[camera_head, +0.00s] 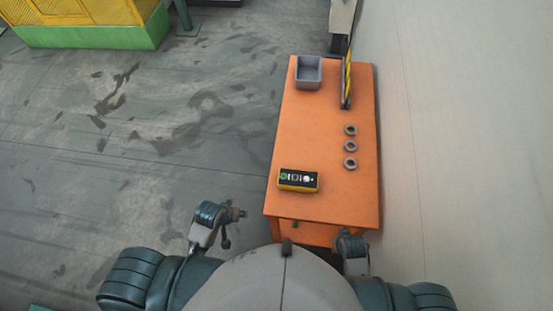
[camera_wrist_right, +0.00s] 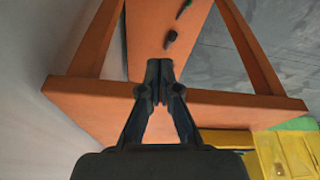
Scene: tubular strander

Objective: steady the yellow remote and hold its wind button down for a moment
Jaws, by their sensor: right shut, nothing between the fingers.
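The yellow remote (camera_head: 298,180) lies flat near the front left of the orange table (camera_head: 325,200). Its dark upper face carries a green button at the left and pale marks; I cannot tell which button is wind. My left gripper (camera_head: 232,215) is low, left of the table and apart from the remote; its fingers are too small to read. My right arm (camera_head: 352,248) is at the table's front edge, and its gripper is hidden in the head view. In the right wrist view, my right gripper (camera_wrist_right: 160,68) is shut and empty in front of the orange table (camera_wrist_right: 88,98). The remote is not in that view.
Several grey rings (camera_head: 350,147) stand in a row at the table's right. A grey bin (camera_head: 308,72) and an upright yellow-black panel (camera_head: 347,80) are at its far end. A wall (camera_head: 450,140) runs along the right. The floor to the left is clear.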

